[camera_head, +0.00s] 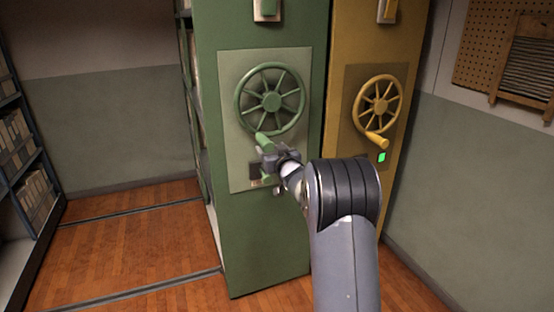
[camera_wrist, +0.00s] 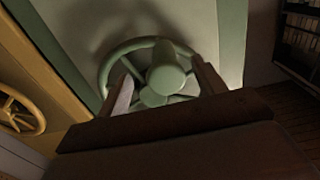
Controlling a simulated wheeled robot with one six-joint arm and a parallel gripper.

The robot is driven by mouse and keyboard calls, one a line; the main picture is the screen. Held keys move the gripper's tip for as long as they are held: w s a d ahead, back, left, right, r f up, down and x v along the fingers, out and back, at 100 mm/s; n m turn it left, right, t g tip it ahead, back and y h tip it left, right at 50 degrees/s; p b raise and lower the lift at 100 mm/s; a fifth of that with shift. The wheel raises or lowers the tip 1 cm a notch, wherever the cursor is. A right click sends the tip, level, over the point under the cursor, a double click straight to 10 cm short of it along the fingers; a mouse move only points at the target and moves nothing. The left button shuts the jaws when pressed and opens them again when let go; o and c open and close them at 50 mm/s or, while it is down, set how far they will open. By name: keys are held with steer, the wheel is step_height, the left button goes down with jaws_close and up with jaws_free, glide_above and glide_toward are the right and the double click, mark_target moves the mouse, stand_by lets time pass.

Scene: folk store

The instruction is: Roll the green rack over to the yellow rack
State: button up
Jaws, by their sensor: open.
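The green rack (camera_head: 262,215) stands in the middle of the head view, with a spoked green wheel (camera_head: 270,101) on its end panel. The wheel's green handle (camera_head: 264,141) sticks out at its lower rim. My gripper (camera_head: 268,160) is open at this handle. In the wrist view the handle (camera_wrist: 167,72) shows between my two fingers (camera_wrist: 165,88); I cannot tell whether they touch it. The yellow rack (camera_head: 350,165) stands just right of the green rack, with a yellow wheel (camera_head: 378,103). Only a narrow dark line shows between the racks; I cannot tell whether they touch.
A dark blue shelf (camera_head: 30,165) with files stands at the far left. Open wooden floor (camera_head: 135,245) with metal rails (camera_head: 130,212) lies between it and the green rack. A green light (camera_head: 382,156) glows on the yellow rack. A pegboard (camera_head: 490,45) hangs on the right wall.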

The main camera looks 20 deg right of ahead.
steer(key=shift+s+d+b, duration=0.1)
steer(key=shift+s+b, duration=0.45)
steer(key=shift+s, duration=1.75)
steer(key=shift+w, duration=0.15)
steer(key=shift+w+p, duration=1.55)
steer(key=shift+w, duration=2.65)
steer(key=shift+s, duration=0.1)
